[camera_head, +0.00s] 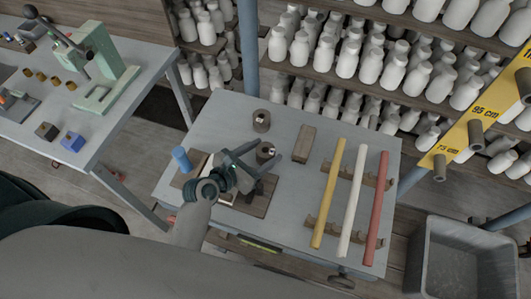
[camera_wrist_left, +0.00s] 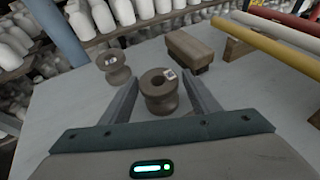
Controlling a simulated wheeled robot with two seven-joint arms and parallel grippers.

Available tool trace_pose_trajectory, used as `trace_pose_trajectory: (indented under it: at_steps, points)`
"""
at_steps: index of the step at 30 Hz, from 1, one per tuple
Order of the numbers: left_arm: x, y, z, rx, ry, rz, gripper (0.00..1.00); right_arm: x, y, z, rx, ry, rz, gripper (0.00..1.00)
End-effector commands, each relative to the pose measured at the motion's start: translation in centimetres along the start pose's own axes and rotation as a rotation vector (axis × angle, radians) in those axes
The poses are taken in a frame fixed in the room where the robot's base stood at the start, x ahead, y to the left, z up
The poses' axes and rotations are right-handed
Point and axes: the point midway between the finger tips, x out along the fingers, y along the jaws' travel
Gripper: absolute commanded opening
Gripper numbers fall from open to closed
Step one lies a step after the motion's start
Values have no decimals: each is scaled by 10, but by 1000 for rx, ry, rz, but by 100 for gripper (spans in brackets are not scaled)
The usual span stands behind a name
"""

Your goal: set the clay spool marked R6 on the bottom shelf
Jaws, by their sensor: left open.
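A brown clay spool (camera_head: 265,153) stands upright on the grey table; it also shows in the left wrist view (camera_wrist_left: 160,98), with a small pale label at its top. A second similar spool (camera_head: 261,121) stands farther back, and in the left wrist view it is at the left (camera_wrist_left: 113,68). The marks on both labels are too small to read. My left gripper (camera_head: 256,164) is open, its fingers on either side of the nearer spool. Whether they touch it I cannot tell. My right gripper is not in view. Which shelf is the bottom one is unclear.
A wooden block (camera_head: 304,144) lies right of the spools. Yellow (camera_head: 328,192), white (camera_head: 352,200) and red (camera_head: 376,207) rods lie on notched wooden supports. A blue cylinder (camera_head: 181,159) stands at the left. Shelves full of pale bottles (camera_head: 347,60) stand behind. A grey bin (camera_head: 423,250) is at the right.

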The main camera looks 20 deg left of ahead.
Motion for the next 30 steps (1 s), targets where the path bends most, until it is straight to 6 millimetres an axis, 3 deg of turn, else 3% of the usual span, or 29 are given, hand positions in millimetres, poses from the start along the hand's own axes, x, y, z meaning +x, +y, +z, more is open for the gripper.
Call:
trace_pose_trajectory:
  at_steps: [15, 30]
  points:
    - [49, 2, 4, 1, 1, 0, 56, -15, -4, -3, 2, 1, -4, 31]
    - [50, 2, 4, 1, 0, 0, 53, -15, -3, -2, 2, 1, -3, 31]
